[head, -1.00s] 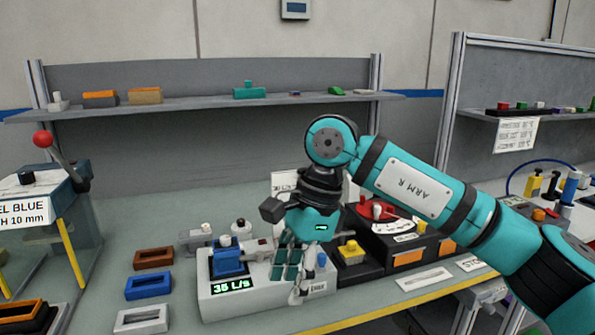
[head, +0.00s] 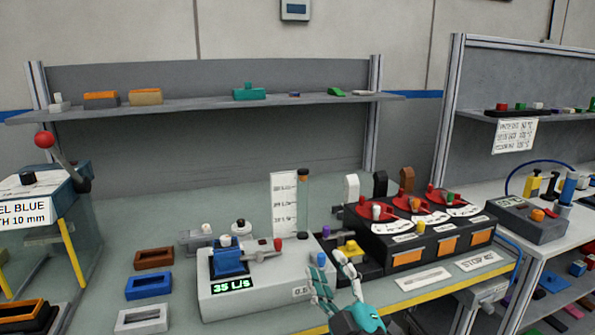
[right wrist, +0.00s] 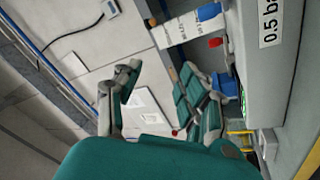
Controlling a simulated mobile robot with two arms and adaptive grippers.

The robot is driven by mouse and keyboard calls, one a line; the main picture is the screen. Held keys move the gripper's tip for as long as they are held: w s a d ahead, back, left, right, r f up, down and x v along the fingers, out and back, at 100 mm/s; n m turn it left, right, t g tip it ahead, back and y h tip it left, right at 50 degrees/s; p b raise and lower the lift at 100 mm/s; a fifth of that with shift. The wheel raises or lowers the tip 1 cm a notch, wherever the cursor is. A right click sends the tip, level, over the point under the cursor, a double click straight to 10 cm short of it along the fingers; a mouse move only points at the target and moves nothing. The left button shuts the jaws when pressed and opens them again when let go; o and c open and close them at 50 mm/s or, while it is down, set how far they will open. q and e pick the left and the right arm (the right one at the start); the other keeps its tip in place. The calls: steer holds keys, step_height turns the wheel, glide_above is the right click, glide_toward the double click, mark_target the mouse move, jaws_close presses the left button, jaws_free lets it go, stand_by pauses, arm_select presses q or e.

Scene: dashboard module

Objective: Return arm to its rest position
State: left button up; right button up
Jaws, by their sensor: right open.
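My right gripper (head: 332,270) is low in the head view, at the front edge of the bench, with teal and grey fingers pointing up. Its fingers are spread with nothing between them, and most of the arm is out of the picture. In the right wrist view the two fingers stand apart around my open right gripper (right wrist: 158,88), with wall and shelf behind. In the head view it is just in front of the right end of the white device (head: 240,293), whose display reads 35 L/s. My left gripper is not in view.
A black module with red dials (head: 405,222) stands right of the white device. Brown (head: 154,257), blue (head: 148,287) and white (head: 141,319) trays lie to the left. A press with a red ball lever (head: 44,140) stands far left. A shelf (head: 200,103) runs behind.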

steer(key=s+d+f+m+g+h, duration=0.2)
steer(key=s+d+f+m+g, duration=0.15)
steer(key=f, duration=0.35)
steer(key=s+d+f+m+g+h, duration=0.2)
steer(key=s+d+f, duration=0.15)
steer(key=f, duration=0.35)
steer(key=s+d+f+m+g+h, duration=0.2)
steer(key=s+d+f+m+g, duration=0.15)
steer(key=f, duration=0.45)
steer(key=s+d+f+m+g, duration=0.15)
steer(key=s+f+g, duration=0.3)
steer(key=s, duration=0.45)
steer(key=s+d+f+m+g, duration=0.1)
steer(key=s+d+f+g, duration=0.3)
steer(key=s, duration=0.5)
step_height(320, 180, down, 23)
steer(key=s+a+p, duration=0.1)
steer(key=p, duration=0.1)
steer(key=s+d+f+g+h+p, duration=0.1)
steer(key=s+d+f+p, duration=0.1)
steer(key=s+f, duration=1.3)
steer(key=shift+s+d+f+p, duration=0.3)
steer(key=shift+s+d+f, duration=0.1)
steer(key=shift+s, duration=0.8)
